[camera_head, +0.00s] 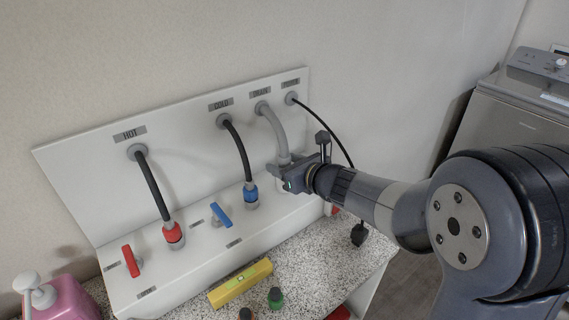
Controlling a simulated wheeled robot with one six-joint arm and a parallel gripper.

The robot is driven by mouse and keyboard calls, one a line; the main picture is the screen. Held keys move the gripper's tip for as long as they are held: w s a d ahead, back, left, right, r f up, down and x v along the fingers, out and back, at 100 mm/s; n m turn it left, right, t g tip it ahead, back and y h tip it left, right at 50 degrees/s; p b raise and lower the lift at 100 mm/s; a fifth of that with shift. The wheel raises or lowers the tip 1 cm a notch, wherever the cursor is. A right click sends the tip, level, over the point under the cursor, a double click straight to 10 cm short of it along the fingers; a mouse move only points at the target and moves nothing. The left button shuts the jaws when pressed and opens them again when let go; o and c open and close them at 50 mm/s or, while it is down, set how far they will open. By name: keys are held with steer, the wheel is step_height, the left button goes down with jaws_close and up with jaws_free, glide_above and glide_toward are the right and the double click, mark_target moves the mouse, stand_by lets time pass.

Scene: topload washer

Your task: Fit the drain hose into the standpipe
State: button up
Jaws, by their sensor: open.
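The grey drain hose (275,128) comes out of the panel under the DRAIN label and curves down to my gripper (285,170). Its lower end is at the jaws, partly covered by them. My gripper is open, with its fingers at the hose's lower end. I cannot tell whether the fingers touch the hose. A pale upright piece (281,186) shows just below the jaws and may be the standpipe. My gripper covers much of that spot, so I cannot tell whether the hose end sits inside it.
Black hoses with a red collar (173,236) and a blue collar (250,195) stand to the left, near red (131,261) and blue (221,215) levers. A black power cord (335,140) hangs behind my gripper. A yellow level (240,283) lies on the speckled counter (325,255).

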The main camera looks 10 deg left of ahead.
steer(key=v, duration=1)
steer(key=shift+d, duration=0.15)
steer(key=x, duration=1.1)
steer(key=shift+s, duration=0.1)
steer(key=shift+r+p, duration=0.45)
steer(key=shift+r, duration=0.1)
steer(key=shift+f, duration=0.15)
